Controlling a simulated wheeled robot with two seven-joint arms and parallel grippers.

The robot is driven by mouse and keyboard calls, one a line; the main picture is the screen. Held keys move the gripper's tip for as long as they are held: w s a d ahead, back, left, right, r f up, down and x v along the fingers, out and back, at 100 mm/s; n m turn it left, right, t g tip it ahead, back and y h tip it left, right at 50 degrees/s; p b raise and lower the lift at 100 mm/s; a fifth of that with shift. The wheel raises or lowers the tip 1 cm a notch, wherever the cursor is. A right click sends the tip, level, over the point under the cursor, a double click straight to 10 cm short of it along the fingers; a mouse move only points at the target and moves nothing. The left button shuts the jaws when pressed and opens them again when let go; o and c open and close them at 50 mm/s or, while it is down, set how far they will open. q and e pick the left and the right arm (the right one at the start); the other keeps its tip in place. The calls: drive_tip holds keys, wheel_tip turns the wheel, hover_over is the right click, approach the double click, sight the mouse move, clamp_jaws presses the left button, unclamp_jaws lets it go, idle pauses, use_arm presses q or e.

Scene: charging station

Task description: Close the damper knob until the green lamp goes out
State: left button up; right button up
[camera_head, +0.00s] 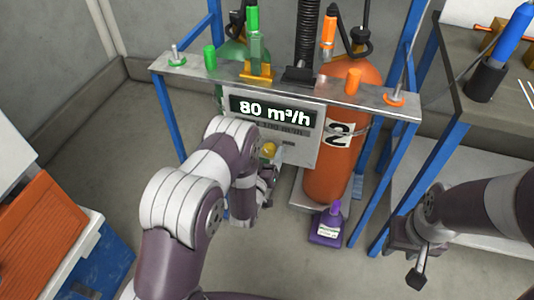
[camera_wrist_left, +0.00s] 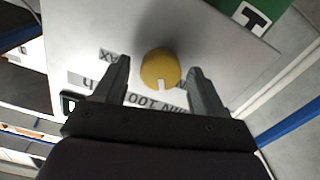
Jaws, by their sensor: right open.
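The yellow damper knob (camera_head: 268,149) is on the lower part of the grey panel (camera_head: 312,152), whose display (camera_head: 273,111) reads 80 m³/h. In the left wrist view the knob (camera_wrist_left: 160,68) shows a white pointer mark facing the gripper's palm. My left gripper (camera_wrist_left: 161,82) is open, with one finger on each side of the knob and a gap on both sides. In the head view the left gripper (camera_head: 268,180) is partly hidden by my arm. My right gripper (camera_head: 413,264) is open and empty at the lower right. I cannot make out a lit green lamp.
An orange cylinder (camera_head: 325,185) marked 2 stands behind the panel. A metal shelf (camera_head: 310,91) with coloured fittings lies above it on a blue frame (camera_head: 170,118). A grey workbench (camera_head: 486,109) is at right.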

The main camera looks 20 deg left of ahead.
use_arm(q)
drive_tip(key=shift+s, duration=0.1)
drive_tip(key=s+p, duration=0.2)
drive_tip(key=s, duration=1)
drive_tip(key=shift+s+a, duration=0.25)
drive_tip(key=shift+s, duration=0.05)
